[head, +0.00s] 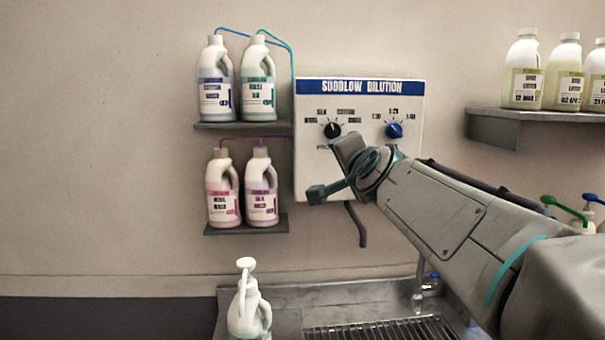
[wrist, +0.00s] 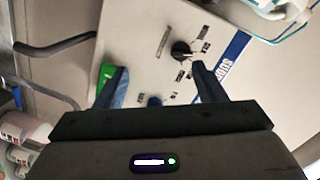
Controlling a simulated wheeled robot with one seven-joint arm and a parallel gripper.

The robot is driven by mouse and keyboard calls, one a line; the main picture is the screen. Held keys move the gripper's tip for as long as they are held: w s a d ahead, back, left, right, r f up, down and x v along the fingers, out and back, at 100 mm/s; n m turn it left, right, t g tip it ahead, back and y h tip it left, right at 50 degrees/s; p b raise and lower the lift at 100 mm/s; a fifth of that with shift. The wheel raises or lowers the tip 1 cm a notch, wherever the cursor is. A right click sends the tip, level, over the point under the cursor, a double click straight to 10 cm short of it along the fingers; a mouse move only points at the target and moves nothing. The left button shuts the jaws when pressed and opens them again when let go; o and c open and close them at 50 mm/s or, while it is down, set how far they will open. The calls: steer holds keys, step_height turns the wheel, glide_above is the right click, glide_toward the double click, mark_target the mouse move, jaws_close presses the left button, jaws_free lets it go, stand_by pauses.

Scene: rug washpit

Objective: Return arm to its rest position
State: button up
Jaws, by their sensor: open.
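My arm reaches in from the right in the head view, up to the wall panel. My gripper (head: 333,170) is in front of the panel's lower left part, close below the black dial (head: 332,130). In the wrist view my gripper (wrist: 158,76) is open, its two blue-grey fingers wide apart with nothing held between them. The black dial (wrist: 180,50) shows beyond the fingers, nearer the right one. I cannot tell how far the fingertips are from the panel face.
The dilution panel (head: 360,92) also has a blue dial (head: 394,130). Bottles stand on two small left shelves (head: 243,125) and a right shelf (head: 493,113). A white pump bottle (head: 249,312) stands by the metal sink (head: 292,298). The left wall is bare.

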steer(key=s+f+n+g, duration=0.6)
steer(key=s+f, duration=0.7)
steer(key=f, duration=0.3)
steer(key=s+f+n+g, duration=0.6)
steer(key=s+f, duration=0.8)
steer(key=f, duration=0.3)
steer(key=shift+d+g+h, duration=0.4)
steer(key=shift+d+g, duration=0.05)
steer(key=shift+g, duration=0.15)
